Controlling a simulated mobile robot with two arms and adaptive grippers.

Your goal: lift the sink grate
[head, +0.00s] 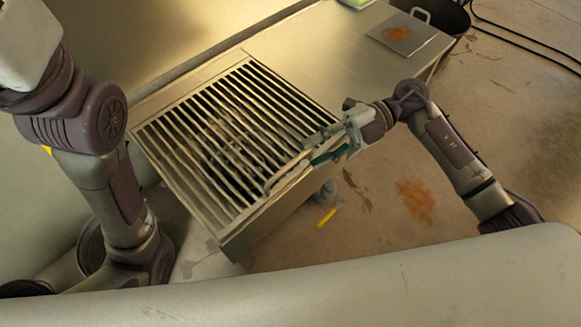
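The sink grate (215,135) is a panel of parallel metal bars lying in the top of a metal sink unit (240,241) in the middle of the head view. A pale handle-like bar (284,176) shows at its near right edge. My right gripper (312,152) reaches in from the right to this edge, by the end of the bar. Its two fingers look apart, one grey and one teal. Whether they touch the bar is too small to tell. My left arm stands at the left, and its gripper is out of the picture.
A smooth metal counter (325,50) continues behind the grate. A flat plate with a handle and a rusty stain (397,34) lies at its far right end. A dark round bin (440,14) and black cables (530,42) are at the upper right. Floor at right is mostly clear.

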